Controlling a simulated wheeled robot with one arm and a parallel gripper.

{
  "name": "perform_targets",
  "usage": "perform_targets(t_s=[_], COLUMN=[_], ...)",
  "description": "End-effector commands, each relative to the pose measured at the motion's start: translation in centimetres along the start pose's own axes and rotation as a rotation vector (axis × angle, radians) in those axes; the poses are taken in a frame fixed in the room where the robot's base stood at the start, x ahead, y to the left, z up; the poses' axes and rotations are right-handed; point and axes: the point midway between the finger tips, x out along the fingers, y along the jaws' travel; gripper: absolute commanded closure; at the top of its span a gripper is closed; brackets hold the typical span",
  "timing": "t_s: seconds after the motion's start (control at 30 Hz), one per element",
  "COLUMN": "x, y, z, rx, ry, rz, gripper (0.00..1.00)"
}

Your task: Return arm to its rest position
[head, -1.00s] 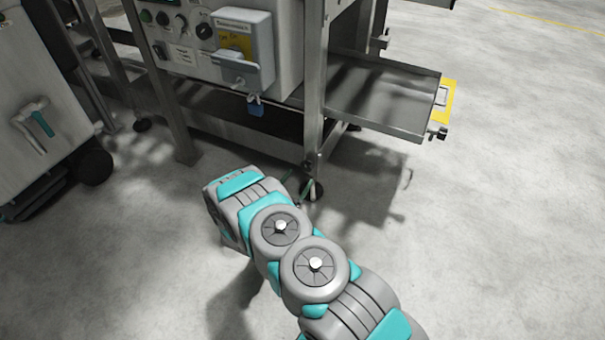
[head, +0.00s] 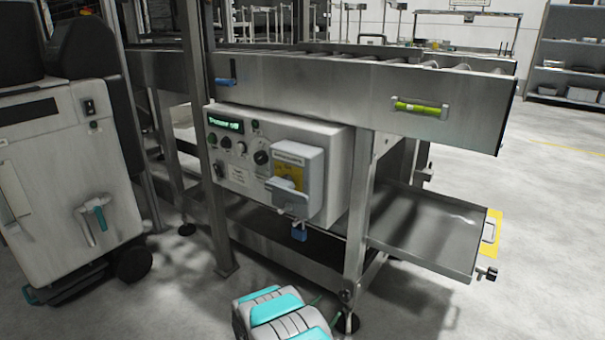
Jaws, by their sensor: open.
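A grey and teal part of my own arm (head: 275,315) shows at the bottom middle, in front of the machine's leg. It appears apart from the machine. My gripper is not in view, and I cannot tell what is near its fingers.
The machine's control box (head: 265,165) has a lit green display, knobs and a grey and yellow switch unit with a blue padlock (head: 299,232) below. A metal tray (head: 425,232) juts out right, under a roller conveyor (head: 350,95). A wheeled cabinet (head: 65,185) stands left. Floor (head: 545,275) at right is clear.

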Motion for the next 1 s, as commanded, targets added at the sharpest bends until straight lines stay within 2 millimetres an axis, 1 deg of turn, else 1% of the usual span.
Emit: perform_targets(t_s=[0.03, 0.17, 0.27, 0.4, 0.53, 0.67, 0.77, 0.87, 1.0], x=[0.3, 0.3, -0.2, -1.4, -3.2, -5.4, -7.4, -9.7, -13.0], y=[1.4, 4.3, 6.4, 9.3, 11.4, 13.1, 13.9, 14.1, 13.5], z=[0.7, 1.2, 1.9, 3.4, 5.5, 8.1, 10.4, 12.8, 16.4], rx=[0.082, 0.309, 0.470, 0.677, 0.846, 0.995, 1.092, 1.175, 1.267], ry=[0.045, 0.198, 0.312, 0.464, 0.596, 0.717, 0.801, 0.873, 0.950], rz=[-0.005, -0.035, -0.068, -0.125, -0.197, -0.285, -0.365, -0.459, -0.604], gripper=[0.11, 0.11, 0.11, 0.11, 0.11, 0.11, 0.11, 0.11, 0.11])
